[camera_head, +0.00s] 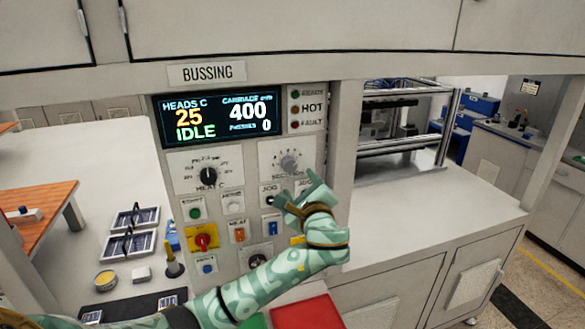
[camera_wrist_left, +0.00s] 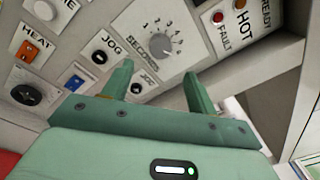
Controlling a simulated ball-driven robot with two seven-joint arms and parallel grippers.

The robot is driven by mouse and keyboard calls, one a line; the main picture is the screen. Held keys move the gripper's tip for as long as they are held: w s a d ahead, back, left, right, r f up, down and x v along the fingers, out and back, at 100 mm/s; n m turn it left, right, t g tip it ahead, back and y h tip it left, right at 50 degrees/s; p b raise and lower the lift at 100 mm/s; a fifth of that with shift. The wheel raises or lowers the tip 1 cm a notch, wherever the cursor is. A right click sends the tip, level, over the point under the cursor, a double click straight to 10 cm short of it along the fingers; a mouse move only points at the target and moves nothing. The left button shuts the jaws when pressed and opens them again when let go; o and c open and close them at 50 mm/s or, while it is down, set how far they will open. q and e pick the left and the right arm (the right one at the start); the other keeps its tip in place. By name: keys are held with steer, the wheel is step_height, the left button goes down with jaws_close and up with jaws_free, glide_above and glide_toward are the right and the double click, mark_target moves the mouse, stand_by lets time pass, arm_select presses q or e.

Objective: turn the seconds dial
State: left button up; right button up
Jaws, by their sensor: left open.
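The seconds dial (camera_head: 289,163) is a grey knob on a light plate with numbers around it, at the upper right of the control panel. In the left wrist view the seconds dial (camera_wrist_left: 161,42) shows above the fingers, with its SECONDS label beside it. My left gripper (camera_head: 292,199) is green and open, just below the dial plate and in front of the jog switches. In the left wrist view the left gripper (camera_wrist_left: 157,82) has its two fingers apart with nothing between them, and the dial lies beyond their tips. My right gripper is not in view.
The HEAT C dial (camera_head: 208,176) sits left of the seconds dial. A display (camera_head: 218,116) above reads IDLE, with 25 and 400. Indicator lamps (camera_head: 295,108) stand to its right. A yellow-and-red switch (camera_head: 203,238) is lower left. A white counter (camera_head: 420,200) extends to the right.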

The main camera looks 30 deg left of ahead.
mark_target(291, 168)
arm_select(q)
steer(key=p+x, duration=0.1)
steer(key=x, duration=0.7)
steer(key=shift+w+a+f, duration=0.1)
steer(key=c, duration=1)
